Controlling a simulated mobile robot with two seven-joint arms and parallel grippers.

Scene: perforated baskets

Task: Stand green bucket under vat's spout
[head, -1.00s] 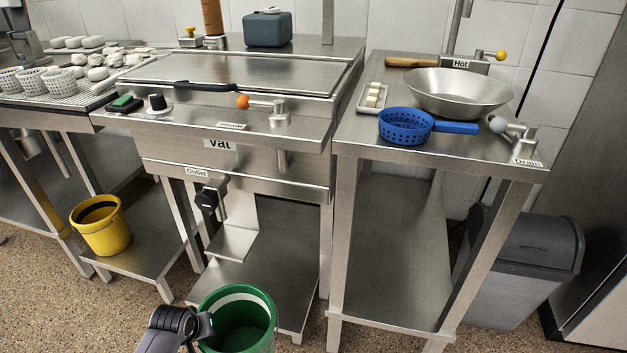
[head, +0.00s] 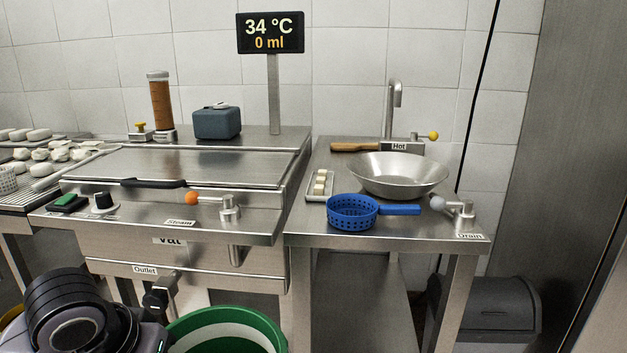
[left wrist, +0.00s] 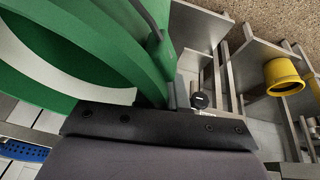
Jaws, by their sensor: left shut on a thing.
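The green bucket (head: 262,334), with a pale band inside, is at the bottom of the head view, partly cut off. It fills the upper left of the left wrist view (left wrist: 150,62). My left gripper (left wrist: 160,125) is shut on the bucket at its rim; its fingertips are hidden. The steel vat (head: 112,235) stands behind the bucket, lid down. Its outlet (head: 160,298), with a dark valve knob, is just left of and beyond the bucket's rim in the head view. The spout's mouth is hard to make out. My right gripper is out of view.
A yellow bucket (left wrist: 285,76) stands off to the side in the left wrist view. A steel table (head: 300,224) right of the vat holds a blue perforated basket (head: 352,212) and a steel bowl (head: 398,180). A grey bin (head: 495,312) stands at right. A display (head: 270,33) reads 34 °C, 0 ml.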

